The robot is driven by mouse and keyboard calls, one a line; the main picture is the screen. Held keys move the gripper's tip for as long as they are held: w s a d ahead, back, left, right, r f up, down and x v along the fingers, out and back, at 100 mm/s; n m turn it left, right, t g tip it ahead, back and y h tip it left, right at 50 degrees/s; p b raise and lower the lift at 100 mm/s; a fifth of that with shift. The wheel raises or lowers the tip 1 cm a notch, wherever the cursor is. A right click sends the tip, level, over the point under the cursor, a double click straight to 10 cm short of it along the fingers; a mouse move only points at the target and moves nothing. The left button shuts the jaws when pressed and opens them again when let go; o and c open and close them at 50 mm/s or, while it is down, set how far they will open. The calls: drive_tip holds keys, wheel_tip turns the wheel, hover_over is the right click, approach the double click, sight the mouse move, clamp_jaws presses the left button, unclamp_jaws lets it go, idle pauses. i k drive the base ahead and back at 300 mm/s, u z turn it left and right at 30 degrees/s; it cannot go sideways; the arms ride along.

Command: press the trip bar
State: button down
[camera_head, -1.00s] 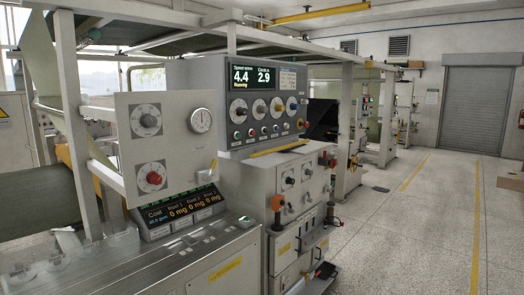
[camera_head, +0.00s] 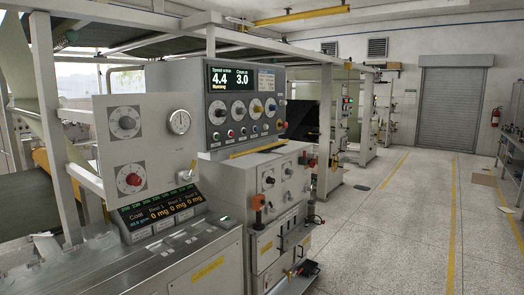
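I cannot tell for sure which part is the trip bar. A thin yellow strip (camera_head: 258,149) lies along the ledge below the control console (camera_head: 185,95). The console has a screen reading 4.4 and 3.0 with "Running" under it, and rows of knobs and coloured buttons. Below the ledge, a grey cabinet (camera_head: 283,172) carries knobs, a red knob and an orange-topped handle (camera_head: 259,203). My gripper is not in view.
A panel with two dials and a gauge (camera_head: 179,122) stands at the left, above a small display (camera_head: 160,211) and a metal bench (camera_head: 165,262). The speckled floor (camera_head: 400,230) with yellow lines is open to the right. A workbench (camera_head: 513,150) stands at the right edge.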

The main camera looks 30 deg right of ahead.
sight(237, 154)
drive_tip(key=z, duration=0.05)
drive_tip(key=i, duration=1)
drive_tip(key=u, duration=0.05)
